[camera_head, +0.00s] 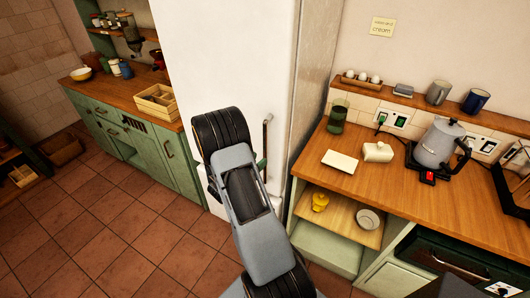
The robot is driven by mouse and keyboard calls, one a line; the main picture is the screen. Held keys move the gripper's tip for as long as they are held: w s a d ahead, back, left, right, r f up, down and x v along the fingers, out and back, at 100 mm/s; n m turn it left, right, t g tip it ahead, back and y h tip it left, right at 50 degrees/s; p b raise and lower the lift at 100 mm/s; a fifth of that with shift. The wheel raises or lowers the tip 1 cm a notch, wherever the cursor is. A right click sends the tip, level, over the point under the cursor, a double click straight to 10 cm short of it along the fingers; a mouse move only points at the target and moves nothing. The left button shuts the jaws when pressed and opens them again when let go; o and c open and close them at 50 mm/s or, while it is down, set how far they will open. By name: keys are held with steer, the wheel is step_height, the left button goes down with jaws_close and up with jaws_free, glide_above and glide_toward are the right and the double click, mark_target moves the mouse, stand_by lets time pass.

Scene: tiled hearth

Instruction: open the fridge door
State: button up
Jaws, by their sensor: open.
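The white fridge (225,55) stands in the middle of the head view, and its door looks shut. A slim vertical handle (266,135) is on the right part of its front. My grey and black arm rises in front of the fridge and covers the lower part of its front. The arm's large joint is just left of the handle in the picture.
A wooden counter (410,205) with a grey kettle (438,143) and a green glass (338,116) stands right of the fridge, above open shelves. Green cabinets (150,150) with a wooden crate (156,101) stand left. The tiled floor (110,230) at left is clear.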

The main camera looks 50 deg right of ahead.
mark_target(264, 155)
steer(key=shift+w+d+p, duration=0.15)
steer(key=shift+d+p, duration=0.25)
steer(key=shift+d, duration=1.9)
jaws_close()
